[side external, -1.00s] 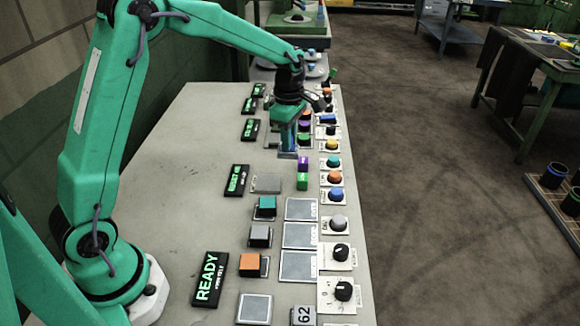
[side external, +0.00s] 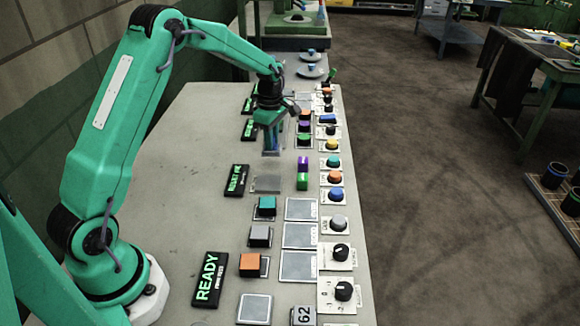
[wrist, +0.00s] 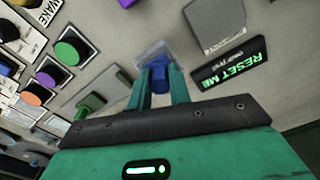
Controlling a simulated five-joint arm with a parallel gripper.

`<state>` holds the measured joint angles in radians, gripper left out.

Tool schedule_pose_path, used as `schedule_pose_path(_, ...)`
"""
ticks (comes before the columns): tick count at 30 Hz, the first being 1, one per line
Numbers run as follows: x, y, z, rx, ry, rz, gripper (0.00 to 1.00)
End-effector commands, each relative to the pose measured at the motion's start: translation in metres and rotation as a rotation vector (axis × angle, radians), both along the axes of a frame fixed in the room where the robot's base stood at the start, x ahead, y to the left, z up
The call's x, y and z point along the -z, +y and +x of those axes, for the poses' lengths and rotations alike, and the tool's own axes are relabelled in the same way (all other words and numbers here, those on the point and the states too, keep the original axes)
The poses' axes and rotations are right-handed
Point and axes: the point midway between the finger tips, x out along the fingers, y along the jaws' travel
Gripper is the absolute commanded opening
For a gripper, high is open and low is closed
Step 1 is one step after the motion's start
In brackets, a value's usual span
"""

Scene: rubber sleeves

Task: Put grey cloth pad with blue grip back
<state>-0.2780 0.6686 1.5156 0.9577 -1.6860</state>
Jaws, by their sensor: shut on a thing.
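My gripper (side external: 271,140) is over the grey table, shut on the blue grip (wrist: 158,62) of the grey cloth pad (wrist: 148,50). In the wrist view my gripper (wrist: 157,85) has one finger on each side of the grip, with the pad beyond the fingertips. In the side view the pad is only a small patch (side external: 271,153) at the lower end of the fingers. I cannot tell whether it touches the table.
Purple and green blocks (side external: 303,171) stand right of the grey plate. A column of coloured knobs on white cards (side external: 335,178) runs along the right edge. The table left of the signs is clear.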

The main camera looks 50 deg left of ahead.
Motion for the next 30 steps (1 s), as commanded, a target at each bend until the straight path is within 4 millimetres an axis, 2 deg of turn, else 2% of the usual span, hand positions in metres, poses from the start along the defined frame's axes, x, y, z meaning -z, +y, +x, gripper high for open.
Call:
schedule_pose_path(5, 0.009, 0.0, 0.0, 0.0, 0.002, -0.001, 0.0)
schedule_pose_path(13, 0.037, 0.0, -0.001, 0.0, 0.002, -0.001, 0.0)
schedule_pose_path(28, 0.043, 0.0, 0.0, -0.001, 0.001, 0.0, 0.0)
schedule_pose_path(29, 0.043, 0.0, 0.0, -0.001, 0.001, 0.0, 0.23)
schedule_pose_path(30, 0.043, 0.0, 0.0, -0.001, 0.001, 0.0, 0.31)
